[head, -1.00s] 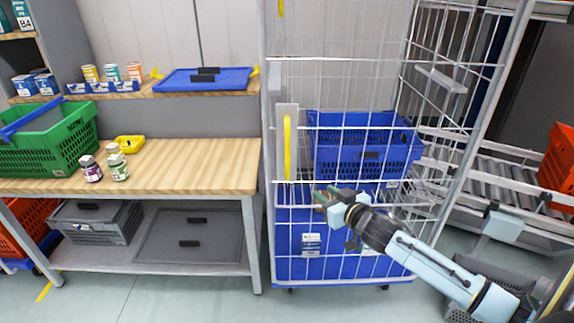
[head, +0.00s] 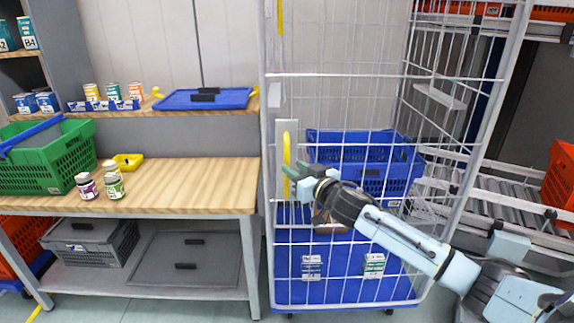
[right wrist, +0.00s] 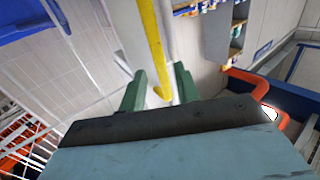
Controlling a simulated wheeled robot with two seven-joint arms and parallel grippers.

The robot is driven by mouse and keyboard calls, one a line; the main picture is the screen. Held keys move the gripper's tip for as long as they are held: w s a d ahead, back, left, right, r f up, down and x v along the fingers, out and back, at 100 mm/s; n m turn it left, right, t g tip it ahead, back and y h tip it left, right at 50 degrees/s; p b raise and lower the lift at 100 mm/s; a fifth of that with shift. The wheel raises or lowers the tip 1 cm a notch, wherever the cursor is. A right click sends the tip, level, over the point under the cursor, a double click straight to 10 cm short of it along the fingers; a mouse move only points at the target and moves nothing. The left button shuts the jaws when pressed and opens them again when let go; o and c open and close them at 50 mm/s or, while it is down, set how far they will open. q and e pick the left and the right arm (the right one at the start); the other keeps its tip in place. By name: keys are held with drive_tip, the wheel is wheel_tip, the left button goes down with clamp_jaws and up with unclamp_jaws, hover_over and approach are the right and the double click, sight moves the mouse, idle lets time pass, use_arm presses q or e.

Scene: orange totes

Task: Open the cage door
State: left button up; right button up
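The cage (head: 395,76) is a tall wire roll cage with a mesh front door. A yellow vertical handle (head: 286,158) sits on a pale plate at the door's left edge. My right gripper (head: 296,177) is open in front of the door, close to the handle's lower part. In the right wrist view the yellow handle (right wrist: 153,45) runs down between the spread green fingers (right wrist: 159,88), its lower end between them; contact cannot be told. The door appears shut. My left gripper is out of view.
Blue crates (head: 330,148) stand inside the cage. A wooden workbench (head: 190,180) to the left carries a green crate (head: 50,160) and small jars (head: 113,186). A roller conveyor (head: 510,185) lies to the right. Floor shows below the bench.

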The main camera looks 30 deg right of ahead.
sight(288, 164)
drive_tip(key=shift+w+a, duration=0.1)
drive_tip(key=shift+w, duration=2.1)
clamp_jaws()
